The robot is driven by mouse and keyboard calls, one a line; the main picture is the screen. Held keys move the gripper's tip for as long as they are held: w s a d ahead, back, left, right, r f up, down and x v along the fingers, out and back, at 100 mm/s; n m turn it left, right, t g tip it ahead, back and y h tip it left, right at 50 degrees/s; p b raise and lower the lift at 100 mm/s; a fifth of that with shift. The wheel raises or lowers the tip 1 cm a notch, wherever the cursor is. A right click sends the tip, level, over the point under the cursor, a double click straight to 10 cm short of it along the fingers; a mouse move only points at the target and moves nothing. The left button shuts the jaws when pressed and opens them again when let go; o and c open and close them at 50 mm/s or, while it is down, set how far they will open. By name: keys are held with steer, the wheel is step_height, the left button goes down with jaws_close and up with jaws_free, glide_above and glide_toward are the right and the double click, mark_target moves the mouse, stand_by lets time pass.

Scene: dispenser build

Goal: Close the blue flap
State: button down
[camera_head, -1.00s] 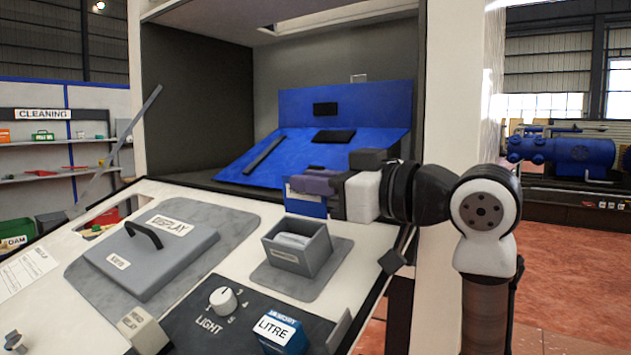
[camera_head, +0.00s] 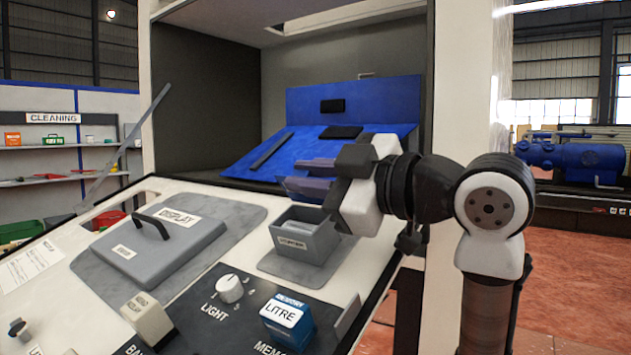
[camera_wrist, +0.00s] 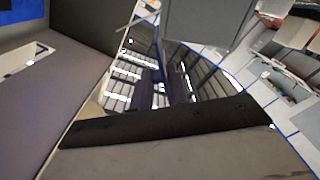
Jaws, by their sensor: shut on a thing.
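A small blue flap (camera_head: 300,188) shows at my gripper (camera_head: 304,173), in front of the cabinet opening, partly hidden by the purple-grey fingers. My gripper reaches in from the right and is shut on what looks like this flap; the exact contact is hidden. Behind it, a larger sloping blue panel (camera_head: 290,150) with black bars lies in the cabinet, below an upright blue back panel (camera_head: 375,95). In the wrist view, a blue patch (camera_wrist: 20,14) shows at the top left beside a large purple-grey surface; I cannot tell which blue part it is.
A grey open box (camera_head: 305,238) stands on the sloped console just below my gripper. A grey lid with a handle (camera_head: 160,250) lies to its left. A white knob (camera_head: 230,289) and a blue LITRE block (camera_head: 287,322) are nearer. The cabinet's right wall (camera_head: 465,80) stands behind my arm.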

mark_target(299, 232)
steer(key=n, duration=0.1)
steer(key=s+f+n+b, duration=0.1)
steer(key=n, duration=0.1)
steer(key=n+b, duration=0.1)
steer(key=shift+s+a+f+n, duration=0.15)
steer(key=shift+a+f+n, duration=0.15)
steer(key=shift+a, duration=0.1)
steer(key=shift+s+a+f+n+b, duration=0.1)
steer(key=shift+f+n+b, duration=0.2)
steer(key=shift+n, duration=0.45)
steer(key=shift+s+a+f+n+b, duration=0.1)
steer(key=shift+f+n+b, duration=0.2)
steer(key=shift+n, duration=0.5)
steer(key=shift+s+a+f+n+b, duration=0.1)
steer(key=shift+f+n+b, duration=0.2)
steer(key=shift+n, duration=0.45)
steer(key=c, duration=1.4)
jaws_free()
steer(key=shift+s, duration=0.1)
steer(key=shift+c, duration=0.2)
